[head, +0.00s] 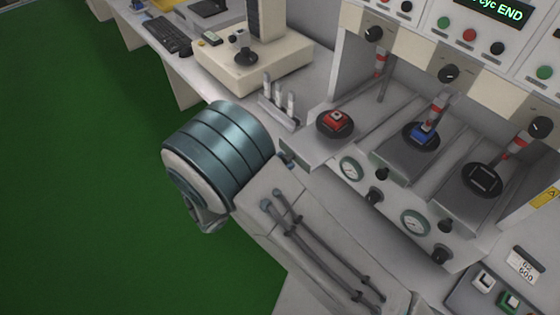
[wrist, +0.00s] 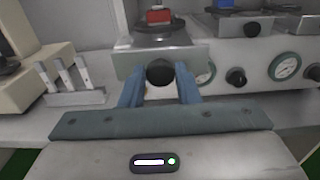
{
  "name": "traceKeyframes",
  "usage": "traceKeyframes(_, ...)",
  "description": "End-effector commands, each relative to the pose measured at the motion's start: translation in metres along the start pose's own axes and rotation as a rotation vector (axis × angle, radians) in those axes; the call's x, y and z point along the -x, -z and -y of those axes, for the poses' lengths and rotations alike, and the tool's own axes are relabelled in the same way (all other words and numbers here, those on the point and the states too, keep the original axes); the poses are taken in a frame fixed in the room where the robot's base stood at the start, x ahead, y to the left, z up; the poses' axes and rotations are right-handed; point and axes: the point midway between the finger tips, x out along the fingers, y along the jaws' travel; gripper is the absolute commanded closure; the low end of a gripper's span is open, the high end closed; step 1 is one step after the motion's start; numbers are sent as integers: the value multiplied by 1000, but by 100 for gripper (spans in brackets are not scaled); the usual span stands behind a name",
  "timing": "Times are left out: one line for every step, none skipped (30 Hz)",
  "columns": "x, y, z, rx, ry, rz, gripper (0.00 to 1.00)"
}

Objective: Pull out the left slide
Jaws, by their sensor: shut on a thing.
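The left slide (head: 309,153) is a grey drawer bearing a round black holder with a red block (head: 335,119). Its front appears to stick out a little past the panel. In the wrist view, the left slide (wrist: 192,57) is straight ahead, with a round black knob (wrist: 160,72) on its front. My gripper (wrist: 159,82) has its blue fingers on both sides of this knob and is shut on it. In the head view the gripper is mostly hidden behind my arm, near the slide's front.
The middle slide (head: 393,157) carries a blue block; the right slide (head: 455,188) has a dark square holder. Gauges and knobs line the panel below. A rack of upright grey pegs (head: 279,104) stands left of the left slide. Green floor (head: 80,170) lies open at left.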

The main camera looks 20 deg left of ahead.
Motion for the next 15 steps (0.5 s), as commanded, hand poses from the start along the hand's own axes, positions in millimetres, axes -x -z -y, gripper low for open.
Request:
traceKeyframes(-1,0,0,-2,0,0,100)
traceKeyframes(0,0,0,-2,0,0,100)
traceKeyframes(0,0,0,-2,0,0,100)
traceKeyframes(0,0,-1,-2,0,0,100)
traceKeyframes(0,0,-1,-2,-1,0,100)
traceKeyframes(1,0,-1,-2,-2,0,63)
traceKeyframes(1,0,-1,-2,-2,0,55)
traceKeyframes(1,0,-1,-1,-3,0,51)
traceKeyframes(1,0,-1,-1,-4,0,51)
traceKeyframes(2,0,-1,-1,-4,0,51)
traceKeyframes(2,0,-1,-1,-4,0,51)
traceKeyframes(2,0,-1,-1,-5,0,51)
traceKeyframes(2,0,-1,-1,-5,0,51)
traceKeyframes(2,0,-1,-1,-5,0,51)
traceKeyframes(2,0,-1,-1,-5,0,51)
